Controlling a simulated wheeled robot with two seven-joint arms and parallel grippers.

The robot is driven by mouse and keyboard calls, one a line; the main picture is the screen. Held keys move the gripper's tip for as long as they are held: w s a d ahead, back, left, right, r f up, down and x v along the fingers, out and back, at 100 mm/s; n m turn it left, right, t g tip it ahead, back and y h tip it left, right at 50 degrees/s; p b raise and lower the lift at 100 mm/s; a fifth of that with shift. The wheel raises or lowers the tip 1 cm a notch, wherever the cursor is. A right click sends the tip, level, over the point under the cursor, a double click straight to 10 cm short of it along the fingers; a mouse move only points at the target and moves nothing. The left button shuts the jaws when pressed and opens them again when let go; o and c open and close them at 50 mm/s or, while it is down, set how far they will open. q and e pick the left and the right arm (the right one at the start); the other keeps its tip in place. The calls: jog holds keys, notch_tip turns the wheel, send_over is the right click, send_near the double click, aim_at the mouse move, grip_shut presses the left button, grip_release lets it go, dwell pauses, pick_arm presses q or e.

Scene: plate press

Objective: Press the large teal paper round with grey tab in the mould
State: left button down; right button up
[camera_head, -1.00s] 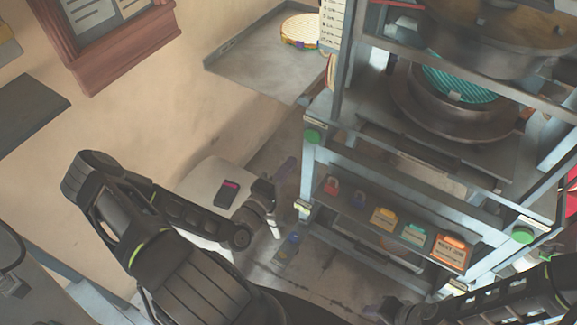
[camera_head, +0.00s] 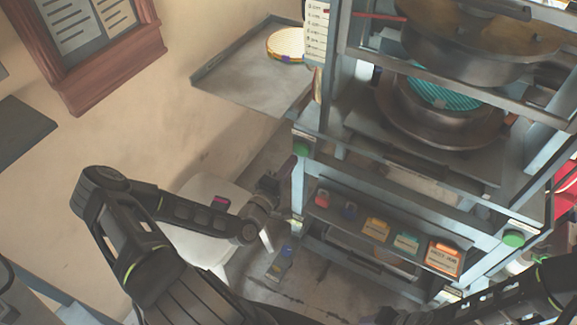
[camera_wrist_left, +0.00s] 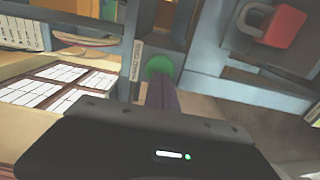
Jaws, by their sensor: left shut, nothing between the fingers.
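The teal ribbed paper round (camera_head: 440,94) lies in the round metal mould (camera_head: 442,128) inside the press frame, under the raised upper press head (camera_head: 460,62). The head hides part of it; a small grey tab shows at its near side. A green button (camera_head: 301,148) sits on the left front post, and a second green button (camera_head: 513,239) on the right front post. My left gripper (camera_head: 283,174) is shut and empty just below and left of the left button. In the left wrist view its fingers (camera_wrist_left: 160,92) point at that button (camera_wrist_left: 160,67). My right gripper is not clear at the bottom edge.
A grey side tray (camera_head: 240,85) holds a pale round with a coloured rim (camera_head: 287,45). A lower shelf carries padlocks, including a red one (camera_wrist_left: 272,25), and coloured tags (camera_head: 376,228). A white stool (camera_head: 190,200) stands behind my left arm.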

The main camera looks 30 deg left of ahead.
aim_at(301, 149)
pick_arm(q)
jog(key=shift+w+b, duration=0.45)
jog(key=shift+w, duration=1.05)
pick_arm(e)
jog(key=shift+f, duration=0.5)
pick_arm(q)
jog(key=shift+s, duration=0.2)
pick_arm(e)
jog(key=shift+f, duration=0.1)
jog(key=shift+c, duration=0.5)
